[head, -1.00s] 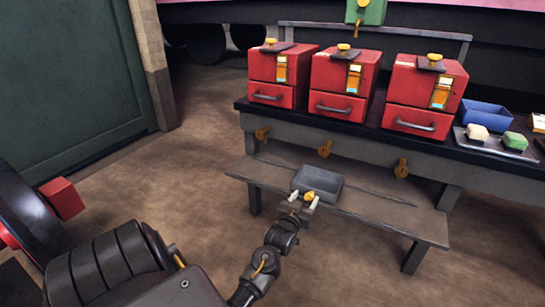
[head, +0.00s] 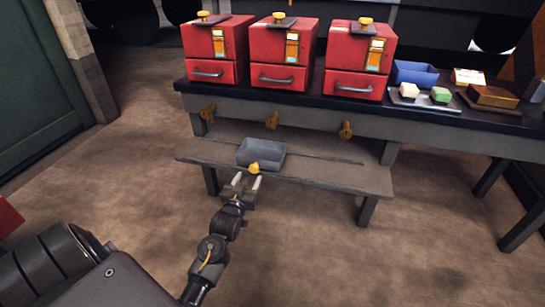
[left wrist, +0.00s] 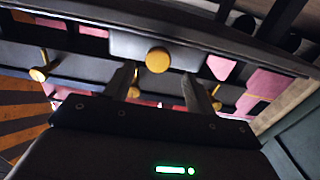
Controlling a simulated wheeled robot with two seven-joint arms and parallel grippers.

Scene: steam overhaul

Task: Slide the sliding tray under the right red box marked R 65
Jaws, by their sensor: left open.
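The sliding tray (head: 262,153) is a grey open tray on the low bench, roughly below the middle red box. A yellow knob (head: 254,168) is on its front; the knob also shows in the left wrist view (left wrist: 158,60). The right red box (head: 358,62) stands on the upper table, to the right of the tray; its marking is too small to read. My left gripper (head: 247,182) is open and empty, just in front of the knob and apart from it. In the left wrist view, the knob lies beyond the fingertips (left wrist: 161,76). My right gripper is not in view.
The low bench (head: 345,180) has a slot line running along it, clear to the right of the tray. Brass fittings (head: 345,131) hang from the table edge above. The middle (head: 283,55) and left (head: 215,50) red boxes and a blue bin (head: 415,73) stand on the table.

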